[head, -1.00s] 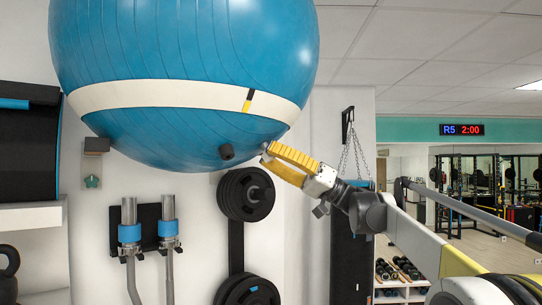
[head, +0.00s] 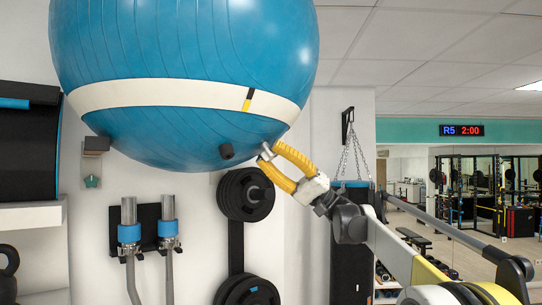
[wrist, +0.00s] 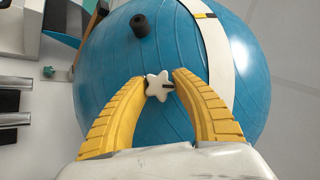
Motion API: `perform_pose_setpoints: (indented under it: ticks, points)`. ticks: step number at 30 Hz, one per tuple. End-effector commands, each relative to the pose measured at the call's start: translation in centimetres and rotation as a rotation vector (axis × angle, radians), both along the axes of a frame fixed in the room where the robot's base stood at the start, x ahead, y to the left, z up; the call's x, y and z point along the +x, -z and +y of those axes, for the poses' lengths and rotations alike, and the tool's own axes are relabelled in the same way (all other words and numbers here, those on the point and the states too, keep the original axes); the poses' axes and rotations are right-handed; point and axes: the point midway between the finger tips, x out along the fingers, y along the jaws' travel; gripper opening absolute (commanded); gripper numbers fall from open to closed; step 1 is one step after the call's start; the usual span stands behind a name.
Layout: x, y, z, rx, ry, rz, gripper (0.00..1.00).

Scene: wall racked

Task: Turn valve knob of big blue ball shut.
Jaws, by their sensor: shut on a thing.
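The big blue ball (head: 180,45) with a white band fills the upper left of the head view and much of the wrist view (wrist: 110,70). Its valve knob (wrist: 158,88) is a small white star with a dark mark pointing right in the wrist view. It shows as a pale bit at the ball's lower right in the head view (head: 266,152). My gripper (wrist: 163,80) has its yellow curved fingers on either side of the star, shut on it. The fingers also show in the head view (head: 272,155).
A black stub (head: 227,151) sticks out of the ball left of the knob. A small green star (head: 92,181) is on the wall below a dark block (head: 96,145). Weight plates (head: 245,194) hang below the ball. Open room lies to the right.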

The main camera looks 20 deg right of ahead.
Motion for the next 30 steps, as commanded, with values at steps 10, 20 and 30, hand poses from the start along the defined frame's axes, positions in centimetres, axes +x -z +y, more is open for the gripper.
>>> perform_pose_setpoints:
  ticks: [10, 20, 30]
  points:
    - [0.0, -0.1, 0.0, 0.001, -0.001, 0.001, 0.40]
    - [0.0, 0.0, 0.0, 0.000, 0.000, 0.000, 0.55]
    - [-0.1, 3.0, -3.9, 0.001, 0.003, 0.000, 0.55]
